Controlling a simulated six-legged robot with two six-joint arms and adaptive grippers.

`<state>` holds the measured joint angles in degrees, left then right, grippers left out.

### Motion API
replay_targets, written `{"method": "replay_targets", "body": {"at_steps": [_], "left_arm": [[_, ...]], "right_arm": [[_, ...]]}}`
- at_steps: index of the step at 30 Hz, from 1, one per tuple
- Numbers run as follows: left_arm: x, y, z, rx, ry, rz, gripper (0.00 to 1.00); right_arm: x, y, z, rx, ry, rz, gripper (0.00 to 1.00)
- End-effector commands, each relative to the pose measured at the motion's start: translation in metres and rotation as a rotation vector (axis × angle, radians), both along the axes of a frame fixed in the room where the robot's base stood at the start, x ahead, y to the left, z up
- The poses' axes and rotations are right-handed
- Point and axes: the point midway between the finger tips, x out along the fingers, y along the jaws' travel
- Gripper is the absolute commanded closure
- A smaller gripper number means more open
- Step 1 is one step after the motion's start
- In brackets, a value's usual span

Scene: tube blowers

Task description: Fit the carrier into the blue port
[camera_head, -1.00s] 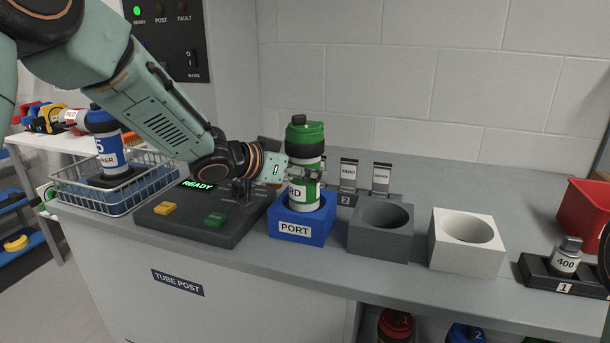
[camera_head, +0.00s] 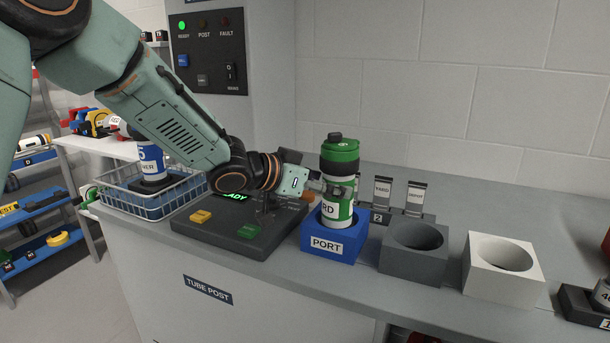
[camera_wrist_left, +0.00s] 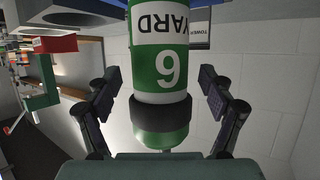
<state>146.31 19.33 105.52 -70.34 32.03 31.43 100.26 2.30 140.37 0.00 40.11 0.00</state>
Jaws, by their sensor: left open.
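The green and white carrier (camera_head: 338,208), with a black band and a green cap, stands upright in the blue port (camera_head: 334,246) in the head view. Its lower end is hidden inside the port. My left gripper (camera_head: 338,188) is open beside the carrier at its upper body. In the left wrist view the carrier (camera_wrist_left: 160,60) shows "YARD" and a 6 upside down, and it lies between the two spread fingers of the gripper (camera_wrist_left: 160,95), with gaps on both sides. My right gripper is not in view.
Right of the port stand a dark grey block (camera_head: 413,256) and a white block (camera_head: 503,270), both with empty round holes. A control panel (camera_head: 240,228) lies left of the port. A wire basket (camera_head: 150,200) holds a blue carrier (camera_head: 151,160). Small label stands (camera_head: 398,196) are behind.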

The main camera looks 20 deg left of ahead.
Motion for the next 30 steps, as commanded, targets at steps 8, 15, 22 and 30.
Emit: {"method": "replay_targets", "body": {"at_steps": [8, 15, 22, 30], "left_arm": [[-0.036, 0.024, 0.022, -0.006, -0.002, 0.003, 0.19], [-0.057, 0.037, 0.031, -0.004, -0.001, 0.003, 0.19], [-0.065, 0.041, 0.033, -0.001, -0.001, -0.001, 0.19], [-0.066, 0.041, 0.033, 0.000, -0.001, -0.001, 0.19]], "right_arm": [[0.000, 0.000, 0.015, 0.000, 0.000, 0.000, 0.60], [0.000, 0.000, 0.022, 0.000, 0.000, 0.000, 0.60], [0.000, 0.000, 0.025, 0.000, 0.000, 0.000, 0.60], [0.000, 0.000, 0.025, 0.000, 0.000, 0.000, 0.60]]}}
